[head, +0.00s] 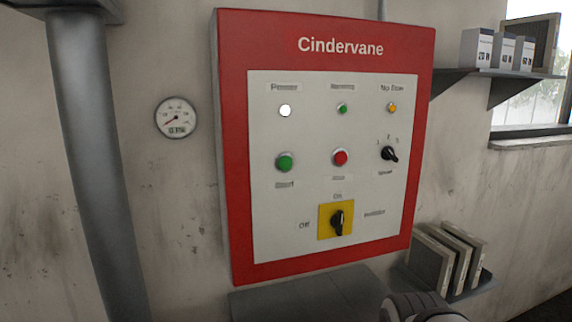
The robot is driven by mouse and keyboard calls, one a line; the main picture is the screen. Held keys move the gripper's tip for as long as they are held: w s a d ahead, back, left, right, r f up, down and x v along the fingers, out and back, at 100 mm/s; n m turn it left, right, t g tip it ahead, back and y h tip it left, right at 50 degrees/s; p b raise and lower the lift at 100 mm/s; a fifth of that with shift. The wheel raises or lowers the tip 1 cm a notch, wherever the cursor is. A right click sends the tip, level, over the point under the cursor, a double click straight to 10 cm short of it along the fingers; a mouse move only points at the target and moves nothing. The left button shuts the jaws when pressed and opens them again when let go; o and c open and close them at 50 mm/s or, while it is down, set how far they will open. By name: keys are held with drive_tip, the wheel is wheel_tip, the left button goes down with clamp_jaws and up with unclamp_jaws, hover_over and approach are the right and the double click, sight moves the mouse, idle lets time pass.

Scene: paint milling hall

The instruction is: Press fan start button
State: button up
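A red control panel (227,150) titled "Cindervane" hangs on the wall in the head view. On its grey face (265,225), a green round button (284,162) sits at left, over a blurred label that looks like "Start". A red button (340,157) sits to its right. Above are a bright white lamp (285,111), a small green lamp (342,109) and an amber lamp (391,107). A black selector knob (389,153) is at right. A black rotary switch (338,221) on a yellow plate (325,231) stands upright, towards "On".
A grey vertical pipe (88,150) and a round gauge (176,118) are left of the panel. A shelf (490,75) with white boxes (477,48) is at upper right. A lower shelf (478,284) holds several panels (450,258). A grey ledge (290,300) lies below. The panel's front looks clear.

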clamp_jaws()
idle(1.4)
